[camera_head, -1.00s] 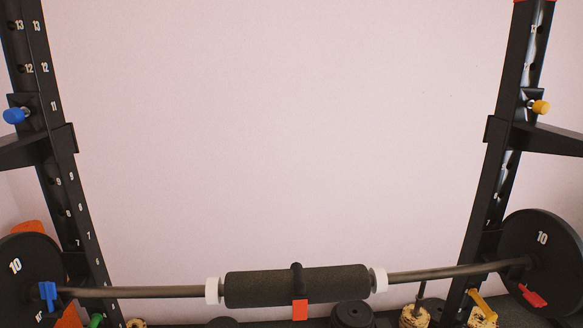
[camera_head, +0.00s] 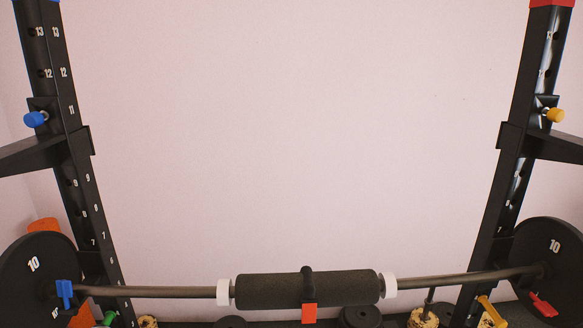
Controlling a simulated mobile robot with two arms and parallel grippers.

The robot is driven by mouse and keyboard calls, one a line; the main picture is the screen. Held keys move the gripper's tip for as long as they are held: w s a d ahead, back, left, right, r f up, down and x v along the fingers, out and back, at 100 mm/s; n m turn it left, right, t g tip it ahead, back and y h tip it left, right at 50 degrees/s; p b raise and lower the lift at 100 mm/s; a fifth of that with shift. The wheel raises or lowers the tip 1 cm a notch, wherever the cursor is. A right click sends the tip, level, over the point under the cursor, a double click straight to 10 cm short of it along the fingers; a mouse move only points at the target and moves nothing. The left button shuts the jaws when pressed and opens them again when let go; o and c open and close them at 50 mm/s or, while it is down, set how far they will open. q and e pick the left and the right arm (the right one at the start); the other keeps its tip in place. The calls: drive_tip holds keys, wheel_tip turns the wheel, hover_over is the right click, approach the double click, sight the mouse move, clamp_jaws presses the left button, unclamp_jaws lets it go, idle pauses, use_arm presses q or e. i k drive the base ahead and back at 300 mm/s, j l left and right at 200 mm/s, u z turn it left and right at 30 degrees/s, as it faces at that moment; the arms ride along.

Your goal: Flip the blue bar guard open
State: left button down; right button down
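A blue clip-like piece (camera_head: 65,292) sits at the left end of the barbell (camera_head: 150,292), against the left weight plate (camera_head: 35,270). It stands upright; I cannot tell from here whether it is open or shut. It looks like the only blue guard-like part on the bar. A blue knob (camera_head: 35,119) is on the left rack post, higher up. Neither of my grippers shows in this view.
The bar carries a black foam pad (camera_head: 265,290) with white ends and a strap with an orange-red tab (camera_head: 309,313). The left post (camera_head: 75,160) and right post (camera_head: 510,160) have black arms. A right plate (camera_head: 553,260) has a red clip (camera_head: 543,305). The wall between is bare.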

sight(64, 287)
drive_tip(key=u, duration=1.4)
